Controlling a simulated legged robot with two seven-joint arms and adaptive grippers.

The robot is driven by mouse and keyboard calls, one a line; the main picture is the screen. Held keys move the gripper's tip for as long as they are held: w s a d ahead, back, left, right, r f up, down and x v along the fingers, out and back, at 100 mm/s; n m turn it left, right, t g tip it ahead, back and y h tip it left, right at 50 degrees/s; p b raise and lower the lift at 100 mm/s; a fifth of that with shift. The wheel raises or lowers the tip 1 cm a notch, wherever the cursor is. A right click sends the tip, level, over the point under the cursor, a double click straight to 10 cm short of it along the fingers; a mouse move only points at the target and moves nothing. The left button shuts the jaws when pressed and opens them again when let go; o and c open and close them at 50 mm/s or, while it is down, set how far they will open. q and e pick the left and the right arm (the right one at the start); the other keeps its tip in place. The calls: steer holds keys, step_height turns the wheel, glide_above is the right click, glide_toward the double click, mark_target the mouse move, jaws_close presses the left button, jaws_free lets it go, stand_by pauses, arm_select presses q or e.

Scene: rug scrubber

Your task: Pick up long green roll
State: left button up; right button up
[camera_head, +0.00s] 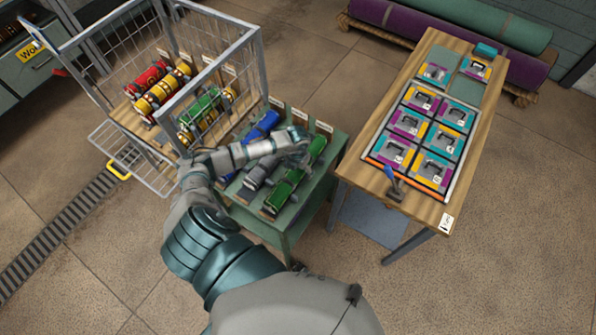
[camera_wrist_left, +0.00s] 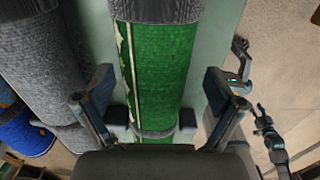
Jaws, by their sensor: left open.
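The long green roll (camera_head: 288,190) lies on the right side of a green stand (camera_head: 290,236), with dark bands around it. In the left wrist view the green roll (camera_wrist_left: 160,65) runs up the middle, with a pale stripe along its left side. My left gripper (camera_head: 298,148) is above the stand, over the rolls, and hides part of them in the head view. In the left wrist view my left gripper (camera_wrist_left: 160,98) is open, with one finger on each side of the green roll. Whether the fingers touch it is unclear. My right gripper is not clearly visible.
A grey roll (camera_wrist_left: 40,60) and a blue roll (camera_head: 262,127) lie left of the green one. A wire cart (camera_head: 262,60) with red, yellow and green rolls stands at left. A wooden table (camera_head: 425,208) with pictured tiles stands at right. Large rolls lie behind.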

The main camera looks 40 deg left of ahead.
arm_select(q)
steer(key=shift+a+f, duration=0.25)
steer(key=shift+f, duration=0.25)
steer(key=shift+a, duration=0.25)
steer(key=shift+c, duration=0.7)
steer(key=c, duration=0.8)
steer(key=shift+d+r, duration=0.1)
steer(key=shift+d, duration=0.25)
steer(key=c, duration=0.7)
steer(key=shift+c, duration=0.2)
